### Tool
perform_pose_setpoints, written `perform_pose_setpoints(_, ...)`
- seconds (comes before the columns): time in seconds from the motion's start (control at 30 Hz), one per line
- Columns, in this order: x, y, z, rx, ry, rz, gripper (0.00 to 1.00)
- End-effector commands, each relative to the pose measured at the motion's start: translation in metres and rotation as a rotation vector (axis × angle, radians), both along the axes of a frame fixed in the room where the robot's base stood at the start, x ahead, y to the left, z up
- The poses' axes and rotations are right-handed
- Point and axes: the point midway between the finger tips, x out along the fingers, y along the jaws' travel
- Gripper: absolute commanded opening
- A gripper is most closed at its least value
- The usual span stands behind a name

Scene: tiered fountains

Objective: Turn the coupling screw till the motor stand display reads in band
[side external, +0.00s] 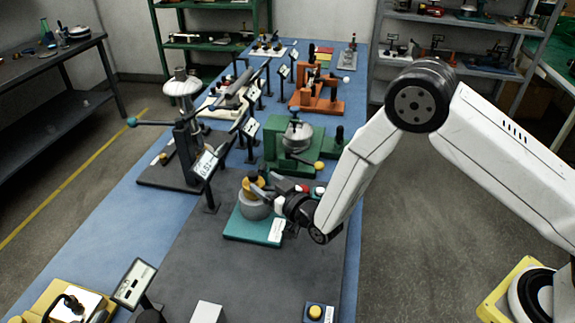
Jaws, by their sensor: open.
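A teal base (244,226) carries a grey rounded body (254,208) with a brass-yellow knob (252,187) on top; this looks like the motor stand and its coupling screw, though I cannot confirm it. My gripper (264,190) is open at the right side of the knob, its fingers partly overlapping it. I cannot tell whether they touch it. A white display (205,164) on a black post stands to the left of the teal base. Its digits are small and tilted, so I cannot read them surely. A white label (277,230) is on the base's right corner.
Behind stands a green machine (284,150) with a grey bowl and yellow knob. A dark stand (187,140) with a long lever is at left. Another display (134,283), a white block (207,312) and a yellow-button box (318,312) are in front. The grey mat between is clear.

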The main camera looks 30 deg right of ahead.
Motion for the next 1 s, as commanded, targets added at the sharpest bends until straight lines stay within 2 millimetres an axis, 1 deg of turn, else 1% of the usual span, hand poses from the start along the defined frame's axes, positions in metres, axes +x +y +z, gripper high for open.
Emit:
perform_pose_setpoints(0.17,0.011,0.002,0.0,0.0,0.0,-0.001,0.74)
perform_pose_setpoints(0.5,0.045,0.009,0.0,0.0,0.0,0.0,0.74)
perform_pose_setpoints(0.7,0.061,0.013,-0.001,-0.001,0.002,0.0,0.74)
perform_pose_setpoints(0.83,0.068,0.014,0.0,-0.001,0.001,0.0,0.74)
perform_pose_setpoints(1.0,0.072,0.015,0.0,-0.001,0.002,0.0,0.74)
